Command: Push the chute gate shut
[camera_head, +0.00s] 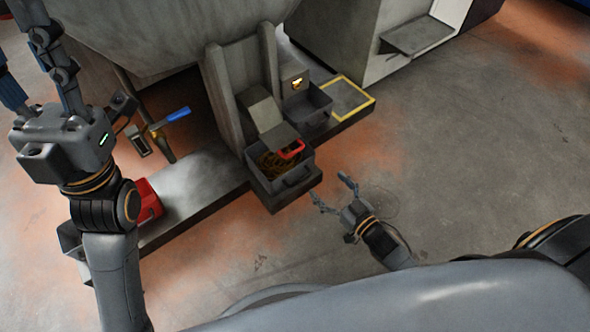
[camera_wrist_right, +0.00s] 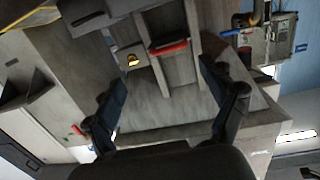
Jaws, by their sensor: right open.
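The chute (camera_head: 260,108) stands between two grey uprights on the bench front. A flat grey plate with a red handle (camera_head: 291,149), apparently the gate, juts out at its foot over a grey bin (camera_head: 293,182) of brass-coloured pieces. The red handle also shows in the right wrist view (camera_wrist_right: 168,48), beyond my fingers. My right gripper (camera_head: 333,193) is open and empty, right of the bin and apart from it. Its spread fingers show in the right wrist view (camera_wrist_right: 168,105). My left gripper (camera_head: 62,135) is at the far left, away from the chute; its finger opening is unclear.
A second grey bin (camera_head: 308,108) stands behind, beside a yellow-edged pad (camera_head: 348,98) and a small lit lamp (camera_head: 297,82). A blue-handled valve (camera_head: 172,117) and a red box (camera_head: 148,200) are at left. The floor (camera_head: 460,160) at right is clear.

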